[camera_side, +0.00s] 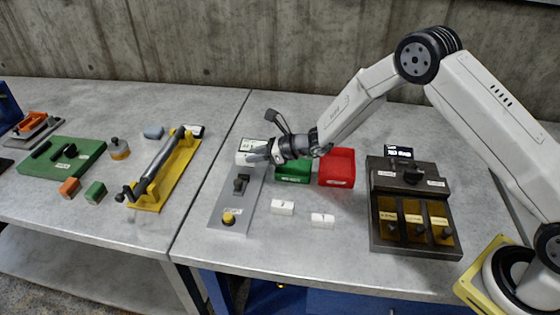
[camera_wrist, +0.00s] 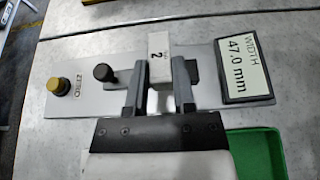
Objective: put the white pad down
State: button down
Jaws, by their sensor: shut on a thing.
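The white pad (camera_wrist: 160,72), marked with a 2, is between the two fingers of my gripper (camera_wrist: 158,88) in the wrist view. The gripper is shut on it. They are over the grey gauge plate (camera_wrist: 60,80), whose display (camera_wrist: 243,68) reads "WIDTH 47.0 mm". In the side view my gripper (camera_side: 262,155) is at the far end of the gauge plate (camera_side: 230,205). I cannot tell whether the pad touches the plate.
The gauge has a black knob (camera_wrist: 104,72) and a yellow button (camera_wrist: 58,86). Two other white blocks (camera_side: 283,207) (camera_side: 322,220) lie on the table. A green bin (camera_side: 292,172) and a red bin (camera_side: 337,168) stand to the right. A dark compartment box (camera_side: 412,252) is farther right.

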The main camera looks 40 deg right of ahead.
jog(key=shift+w+f, duration=0.2)
jog(key=shift+f, duration=1.55)
jog(key=shift+f, duration=0.15)
jog(key=shift+c, duration=2.2)
grip_release()
jog(key=shift+s+d+r, duration=0.25)
jog(key=shift+r, duration=0.05)
jog(key=v, duration=1.1)
jog(key=shift+s+r, duration=0.1)
jog(key=shift+s, duration=0.05)
